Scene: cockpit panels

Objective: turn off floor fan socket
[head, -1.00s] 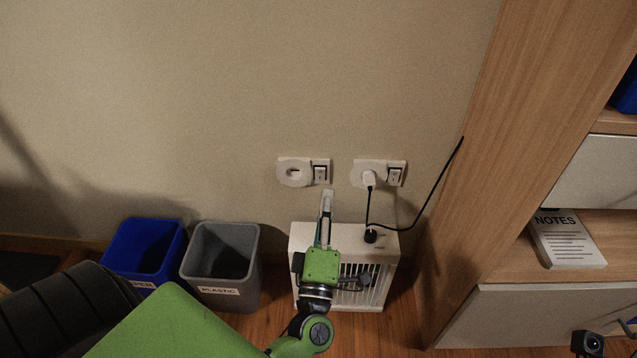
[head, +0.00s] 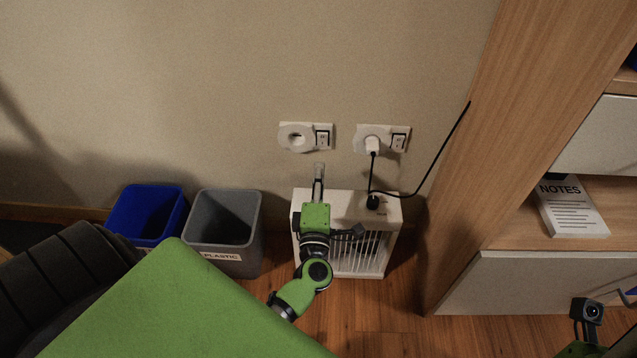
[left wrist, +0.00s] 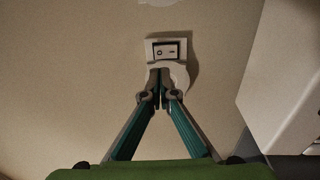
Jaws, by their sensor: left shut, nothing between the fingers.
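A white floor fan (head: 385,266) stands on the floor against the wall. Above it are two white wall sockets, each with a rocker switch to its right. The right socket (head: 364,134) holds a white plug with a black cord; its switch (head: 399,141) is uncovered. The left socket (head: 294,137) has no plug; its switch (head: 323,138) also shows in the left wrist view (left wrist: 166,50). My left gripper (head: 319,168) is shut and empty, just below the left switch. In the left wrist view its fingertips (left wrist: 160,92) partly cover the round socket.
A blue bin (head: 147,212) and a grey plastic-waste bin (head: 222,225) stand left of the fan. A wooden cabinet (head: 490,130) with notes (head: 570,207) rises on the right. The black cord runs from the plug toward the cabinet side.

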